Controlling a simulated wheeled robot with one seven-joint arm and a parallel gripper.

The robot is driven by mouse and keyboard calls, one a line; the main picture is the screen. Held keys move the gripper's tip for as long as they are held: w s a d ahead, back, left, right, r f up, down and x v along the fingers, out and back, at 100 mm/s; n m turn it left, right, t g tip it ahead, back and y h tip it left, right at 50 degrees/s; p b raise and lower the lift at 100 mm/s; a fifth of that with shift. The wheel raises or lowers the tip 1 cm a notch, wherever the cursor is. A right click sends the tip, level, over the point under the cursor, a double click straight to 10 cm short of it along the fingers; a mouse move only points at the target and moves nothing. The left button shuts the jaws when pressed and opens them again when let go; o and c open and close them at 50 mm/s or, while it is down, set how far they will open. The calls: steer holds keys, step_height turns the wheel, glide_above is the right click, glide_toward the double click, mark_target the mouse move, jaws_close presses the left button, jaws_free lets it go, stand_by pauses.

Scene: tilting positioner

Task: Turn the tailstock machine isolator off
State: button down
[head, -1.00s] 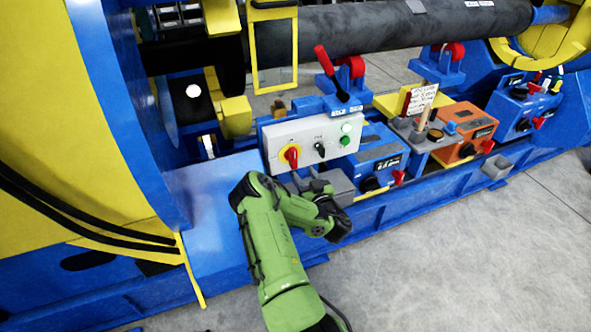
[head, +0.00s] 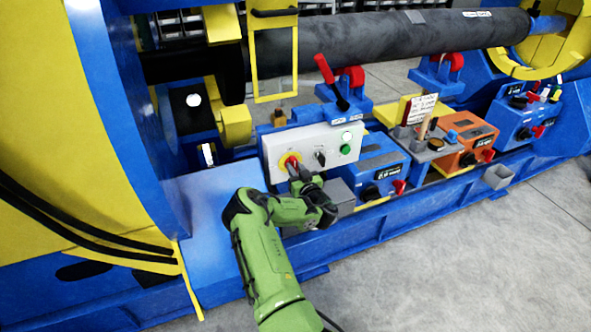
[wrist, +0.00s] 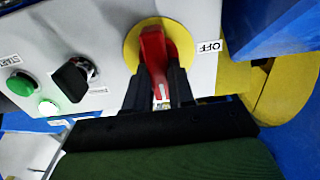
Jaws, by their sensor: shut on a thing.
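A white control panel (head: 315,145) stands in front of the machine. It carries the isolator's red handle (head: 291,160) on a round yellow plate (wrist: 131,48). In the wrist view the red handle (wrist: 153,45) runs down between my fingers, with a white mark near its lower end. An OFF label (wrist: 208,47) sits right of the plate there. My gripper (wrist: 160,86) is shut on the red handle, one dark finger on each side. In the head view my gripper (head: 293,172) reaches the panel's left part and partly covers the handle.
A black selector switch (wrist: 72,79), a green button (wrist: 20,84) and a lit white button (wrist: 48,108) share the panel. A red-handled lever (head: 324,70) rises behind it. Blue (head: 374,170) and orange (head: 466,142) boxes stand to the right. Open floor (head: 450,260) lies in front.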

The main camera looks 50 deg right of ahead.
steer(key=shift+n, duration=0.3)
steer(key=shift+w+a+f+n+b, duration=0.1)
steer(key=shift+n+b, duration=0.2)
steer(key=shift+n, duration=2.6)
steer(key=shift+w+a+f+n+b, duration=0.15)
steer(key=shift+n+b, duration=0.1)
steer(key=shift+n, duration=2.65)
steer(key=shift+w+a+f+n+b, duration=0.1)
steer(key=shift+n+b, duration=0.2)
steer(key=shift+n, duration=2.6)
steer(key=shift+r, duration=0.1)
steer(key=c, duration=1.1)
jaws_free()
steer(key=shift+c, duration=0.2)
steer(key=shift+o, duration=0.9)
steer(key=shift+f, duration=0.2)
